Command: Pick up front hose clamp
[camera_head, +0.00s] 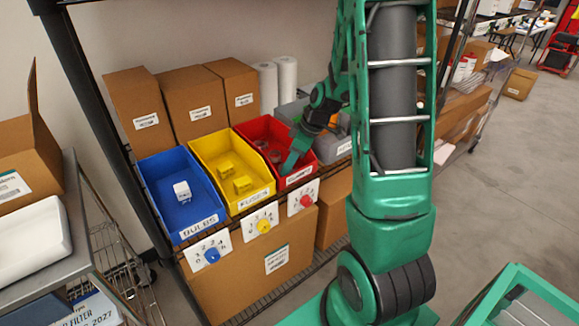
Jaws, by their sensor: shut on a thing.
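The red bin (247,130) stands on the shelf, to the right of the yellow bin. Small grey-brown hose clamps (262,145) lie inside it, tiny in this view. My gripper (289,168) reaches down into the front right part of the red bin, its green fingers near the front wall. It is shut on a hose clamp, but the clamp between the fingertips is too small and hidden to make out.
Left of the red bin are the yellow bin (205,143) with yellow boxes and the blue bin (160,165) with a white box. A grey bin (334,150) is on the right. Cardboard boxes (190,100) and white rolls (287,85) stand behind. Dial cards (303,200) hang in front.

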